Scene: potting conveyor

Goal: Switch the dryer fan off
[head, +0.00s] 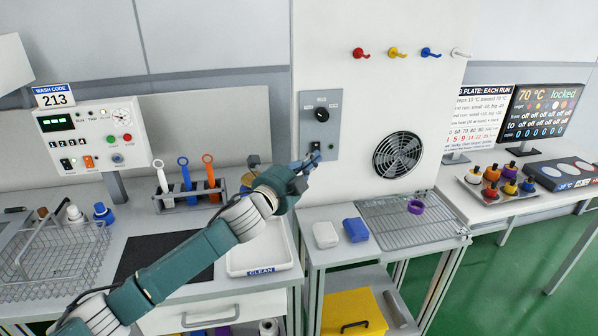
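The dryer fan (397,155) is a round dark grille in the white wall panel, right of centre; a still view does not show whether it turns. To its left is a grey control plate (334,104) with a black dial (321,114) and a small dark switch (316,146) below it. My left gripper (312,159) is at the plate's lower edge, just below the switch. I cannot tell whether it touches the switch, and its finger opening is too small to judge. My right gripper is out of view.
Below the plate, a white block (325,235) and a blue block (355,230) lie beside a wire rack (400,222) with a purple ring (416,206). Coloured hooks (397,53) stick out above the fan. A rack of handled tools (187,200) and a white tray (283,262) are at left.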

